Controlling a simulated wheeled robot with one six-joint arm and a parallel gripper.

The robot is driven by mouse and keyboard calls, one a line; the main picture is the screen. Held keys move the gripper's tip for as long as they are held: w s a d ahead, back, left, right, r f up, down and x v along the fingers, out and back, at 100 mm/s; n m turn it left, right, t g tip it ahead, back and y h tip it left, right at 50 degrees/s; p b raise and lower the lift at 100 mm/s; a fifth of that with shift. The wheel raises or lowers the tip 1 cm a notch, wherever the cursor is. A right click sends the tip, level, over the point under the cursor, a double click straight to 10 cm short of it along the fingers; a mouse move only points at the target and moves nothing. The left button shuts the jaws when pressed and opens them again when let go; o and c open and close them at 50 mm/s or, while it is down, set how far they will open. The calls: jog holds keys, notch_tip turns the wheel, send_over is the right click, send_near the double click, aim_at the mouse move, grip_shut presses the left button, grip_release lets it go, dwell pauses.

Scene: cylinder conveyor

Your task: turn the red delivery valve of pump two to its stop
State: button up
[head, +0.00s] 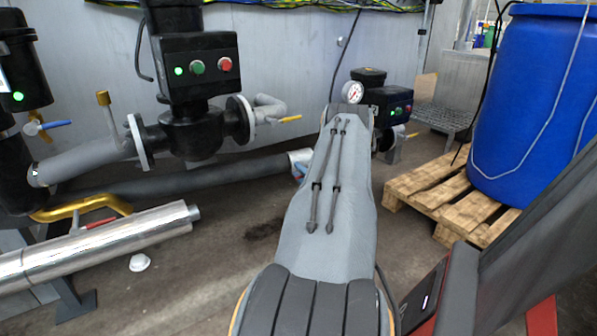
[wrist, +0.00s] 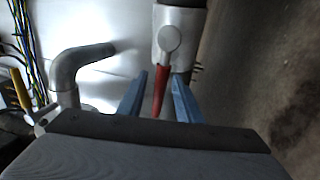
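In the wrist view a red valve lever (wrist: 162,92) hangs from a round hub on a pale pipe fitting (wrist: 170,20). My gripper (wrist: 160,76) has its two blue fingers apart, one on each side of the lever. A gap shows on the left; the right finger is closer to the lever, and contact there is unclear. In the head view my arm hides most of this area. Only a pale pipe end (head: 300,156) and a bit of blue beside it show left of the arm. The red lever there is hidden.
A black pump (head: 190,135) with a button box stands at left, a smaller pump (head: 385,100) with a gauge behind my arm. A grey elbow pipe (wrist: 75,65) and yellow lever (wrist: 20,90) lie left of my gripper. A blue barrel (head: 530,110) on a pallet (head: 425,195) stands right.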

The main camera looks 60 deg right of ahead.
jog(key=p+v, duration=0.2)
jog(key=v, duration=0.4)
jog(key=shift+s, duration=0.2)
jog(key=shift+f, duration=0.1)
